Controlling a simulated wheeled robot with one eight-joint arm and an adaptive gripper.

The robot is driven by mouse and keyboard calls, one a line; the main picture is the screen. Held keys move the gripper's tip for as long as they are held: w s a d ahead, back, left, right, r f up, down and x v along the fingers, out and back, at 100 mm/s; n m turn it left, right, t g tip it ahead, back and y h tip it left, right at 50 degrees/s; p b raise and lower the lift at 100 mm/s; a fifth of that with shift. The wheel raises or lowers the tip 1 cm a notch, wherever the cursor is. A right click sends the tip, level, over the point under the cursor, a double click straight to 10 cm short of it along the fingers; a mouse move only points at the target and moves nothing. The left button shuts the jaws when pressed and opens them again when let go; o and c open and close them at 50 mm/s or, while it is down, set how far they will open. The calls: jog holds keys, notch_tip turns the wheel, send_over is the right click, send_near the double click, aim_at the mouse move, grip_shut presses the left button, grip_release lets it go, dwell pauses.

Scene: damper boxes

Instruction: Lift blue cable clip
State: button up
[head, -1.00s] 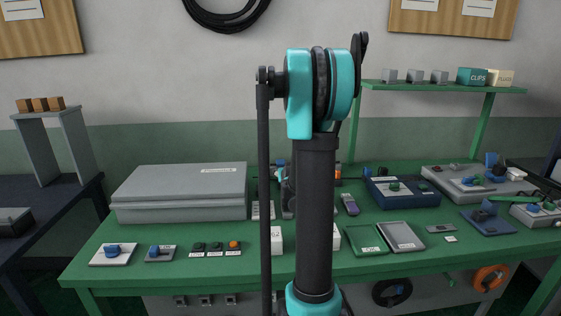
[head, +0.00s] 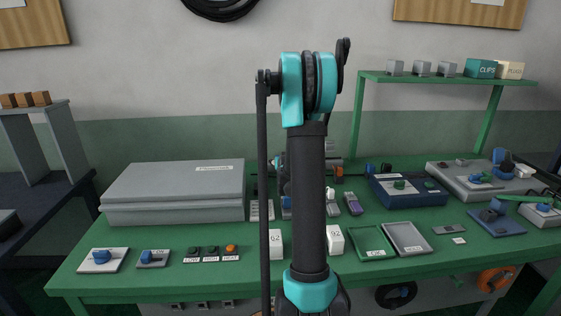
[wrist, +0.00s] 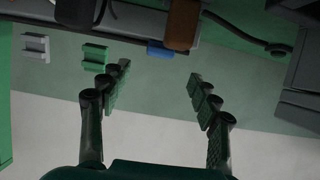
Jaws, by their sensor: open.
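A small blue piece (wrist: 160,50), which looks like the blue cable clip, shows at the top middle of the wrist view. A brown rounded part in front hides some of it. A green clip (wrist: 95,56) and a grey clip (wrist: 36,47) sit to its left. My gripper (wrist: 155,82) is open, with nothing between its fingers. In the wrist picture the blue piece lies above the gap between the fingertips, apart from them. In the head view my own arm hides most of the gripper and the area around it, and I cannot make out the clip there.
The green bench (head: 130,285) carries a large grey case (head: 172,190) at left and a blue box (head: 408,190) at right. Small switches stand along the front left. A green tray (head: 369,240) and a grey tray (head: 406,238) lie right of my arm. A green shelf (head: 450,79) stands behind.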

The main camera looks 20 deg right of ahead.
jog(key=x, duration=1)
jog(key=shift+c, duration=0.2)
jog(key=c, duration=1.1)
